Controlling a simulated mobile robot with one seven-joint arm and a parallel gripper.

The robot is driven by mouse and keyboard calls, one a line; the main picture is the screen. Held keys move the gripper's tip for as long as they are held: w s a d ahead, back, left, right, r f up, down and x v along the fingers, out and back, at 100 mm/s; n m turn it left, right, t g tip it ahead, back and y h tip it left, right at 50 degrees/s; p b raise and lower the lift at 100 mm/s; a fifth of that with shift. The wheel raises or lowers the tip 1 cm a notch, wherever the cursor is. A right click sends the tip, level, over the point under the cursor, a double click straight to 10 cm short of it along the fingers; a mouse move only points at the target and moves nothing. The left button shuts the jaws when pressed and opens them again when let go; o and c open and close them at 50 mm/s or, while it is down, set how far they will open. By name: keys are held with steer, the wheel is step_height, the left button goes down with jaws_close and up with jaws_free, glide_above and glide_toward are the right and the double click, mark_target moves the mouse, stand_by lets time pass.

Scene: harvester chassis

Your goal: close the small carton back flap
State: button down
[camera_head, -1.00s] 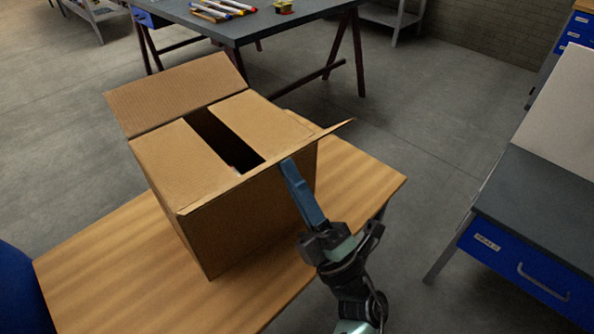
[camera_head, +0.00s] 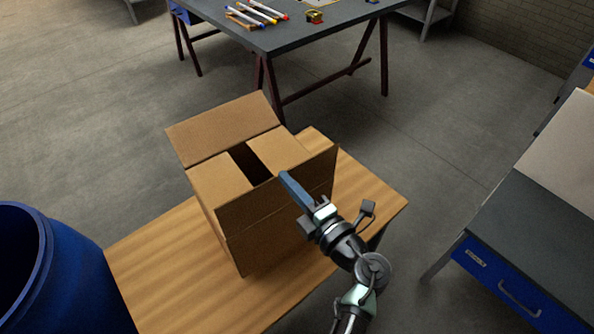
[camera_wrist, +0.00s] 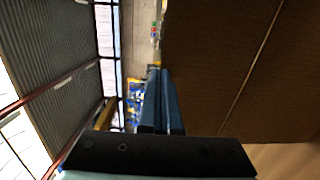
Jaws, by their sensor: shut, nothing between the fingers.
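The small brown carton (camera_head: 262,245) stands on a wooden table. Its two side flaps are folded inward, with a dark gap between them. The far flap (camera_head: 225,130) is open and leans up and away. The near flap (camera_head: 245,208) stands raised above its crease, roughly upright. My gripper (camera_head: 285,177) is shut and empty, with its blue fingers across the outer face of the near flap, right of its middle. In the wrist view the shut fingers (camera_wrist: 161,100) lie beside the cardboard (camera_wrist: 225,70). I cannot tell whether they touch it.
The wooden table (camera_head: 165,275) has bare room left of and in front of the carton. A blue barrel (camera_head: 75,275) stands at the left. A grey workbench (camera_head: 310,35) with markers is behind. A bench with blue drawers (camera_head: 510,280) stands at the right.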

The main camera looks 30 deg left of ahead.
steer(key=w+a+f+g+h, duration=0.1)
steer(key=w+a+f, duration=0.2)
steer(key=a, duration=0.4)
steer(key=w+a+f+h, duration=0.2)
steer(key=w+a+f, duration=0.1)
steer(key=a+f, duration=0.3)
steer(key=shift+w+a+g+h+b, duration=0.25)
steer(key=shift+a+g+h+b, duration=0.05)
steer(key=shift+a+g, duration=0.1)
steer(key=shift+f, duration=0.1)
stand_by(0.6)
stand_by(0.5)
